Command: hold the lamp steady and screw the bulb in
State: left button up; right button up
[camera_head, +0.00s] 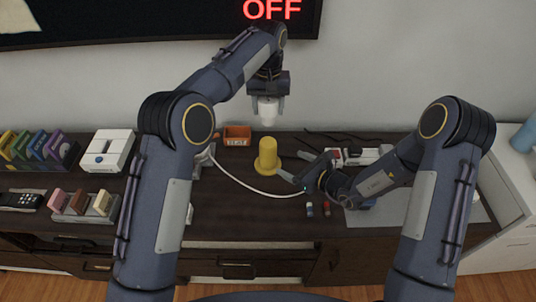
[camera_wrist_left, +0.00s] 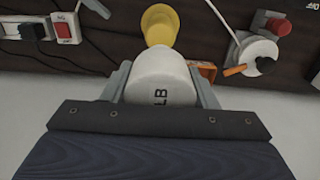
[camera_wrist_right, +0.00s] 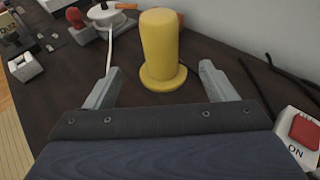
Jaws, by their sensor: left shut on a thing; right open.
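The yellow lamp (camera_head: 267,156) stands upright on the dark tabletop, with a flared base; it also shows in the left wrist view (camera_wrist_left: 160,25) and right wrist view (camera_wrist_right: 159,45). My left gripper (camera_head: 267,100) is shut on the white bulb (camera_head: 267,117) and holds it above the lamp, apart from it. In the left wrist view the bulb (camera_wrist_left: 160,80) carries dark letters, partly cut off. My right gripper (camera_head: 290,167) is open, low at the lamp's right side. In the right wrist view the lamp stands ahead between the finger lines, with no clear contact.
An orange box (camera_head: 237,135) stands behind the lamp to the left. A white cable (camera_head: 245,184) crosses the table in front. A power strip with a red switch (camera_wrist_right: 305,130) lies at the right. The screen (camera_head: 272,10) on the wall reads OFF. Two small items (camera_head: 326,209) lie in front.

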aim_at(268, 151)
pick_arm(q)
jog(key=shift+w+f, duration=0.1)
pick_arm(e)
jog(key=x, duration=1.2)
jog(key=shift+w+f, duration=0.1)
jog(key=shift+f, duration=0.05)
jog(key=shift+c, duration=0.2)
jog(key=c, duration=1.4)
pick_arm(q)
jog(key=shift+f, duration=2.45)
jog(key=shift+f, duration=0.9)
jog(key=shift+f, duration=0.6)
